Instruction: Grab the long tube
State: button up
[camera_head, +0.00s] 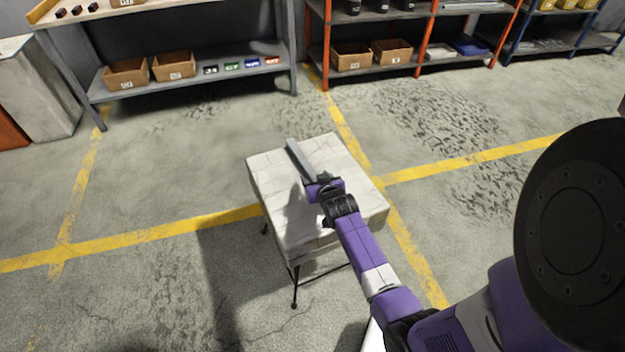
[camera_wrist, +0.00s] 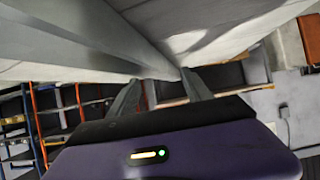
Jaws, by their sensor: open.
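The long tube (camera_head: 299,157) is a grey, straight, narrow piece lying on the pale block-like table (camera_head: 265,175). Its near end is hidden at my gripper (camera_head: 314,183). In the wrist view the tube (camera_wrist: 80,30) is a large grey shape across the upper left, narrowing towards the fingers. My gripper also shows there (camera_wrist: 161,78), with its two grey fingers apart. It is open, with the tube close to the fingertips. I cannot tell whether the fingers touch it.
The table top is otherwise clear and stands on thin dark legs. A grey shelf (camera_head: 190,80) with cardboard boxes stands at the back left, and an orange-framed shelf (camera_head: 425,68) at the back right. The concrete floor with yellow lines is open around the table.

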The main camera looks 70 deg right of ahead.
jog(key=shift+x, duration=1)
grip_shut()
jog(key=shift+f, duration=0.1)
dwell(0.5)
